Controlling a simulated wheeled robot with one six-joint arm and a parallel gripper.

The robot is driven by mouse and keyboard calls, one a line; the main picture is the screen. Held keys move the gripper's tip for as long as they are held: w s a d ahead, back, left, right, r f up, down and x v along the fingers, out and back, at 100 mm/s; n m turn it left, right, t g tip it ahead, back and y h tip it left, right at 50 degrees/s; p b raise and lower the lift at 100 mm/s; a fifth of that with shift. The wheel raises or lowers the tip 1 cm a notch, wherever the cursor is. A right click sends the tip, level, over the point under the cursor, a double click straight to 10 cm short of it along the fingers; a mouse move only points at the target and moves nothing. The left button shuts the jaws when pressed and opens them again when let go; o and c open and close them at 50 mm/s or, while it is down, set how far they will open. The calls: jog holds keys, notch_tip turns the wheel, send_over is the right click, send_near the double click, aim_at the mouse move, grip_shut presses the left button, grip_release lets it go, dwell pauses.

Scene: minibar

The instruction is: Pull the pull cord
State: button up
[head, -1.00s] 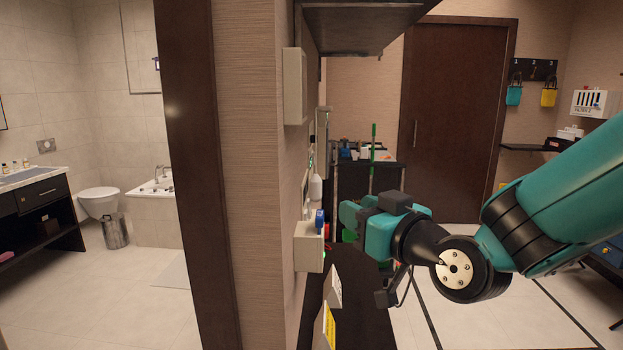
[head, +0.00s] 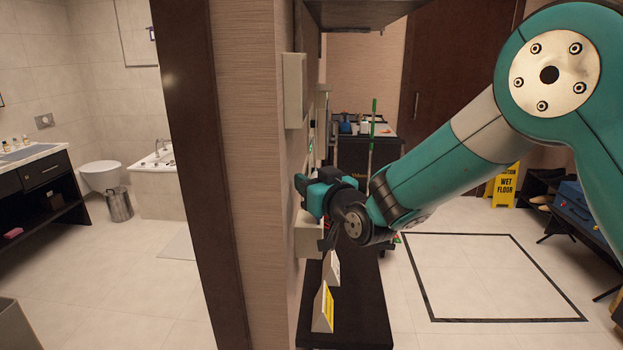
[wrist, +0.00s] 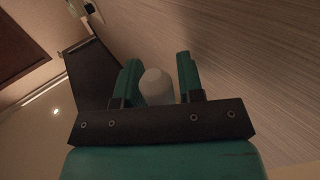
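My gripper (head: 308,192) is close to the beige wall on the left, above a pale wall-mounted box, in the head view. In the wrist view, its two teal fingers (wrist: 158,80) are spread. A pale, round-topped piece (wrist: 157,86) stands between them; it looks like the handle of the pull cord, but I cannot be sure. Narrow gaps seem to show on either side of it, and no firm grip is visible. The cord itself cannot be made out, and the gripper hides this spot in the head view.
The pale box (head: 308,236) on the wall is just below my gripper. A dark ledge (head: 362,300) holds small folded cards (head: 324,308). A shelf (head: 365,12) hangs above, and another pale wall box (head: 295,90) is nearer. Open floor (head: 490,275) lies to the right.

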grip_shut()
notch_tip(320, 180, down, 2)
jog(key=b, duration=0.4)
jog(key=shift+f, duration=0.15)
grip_release()
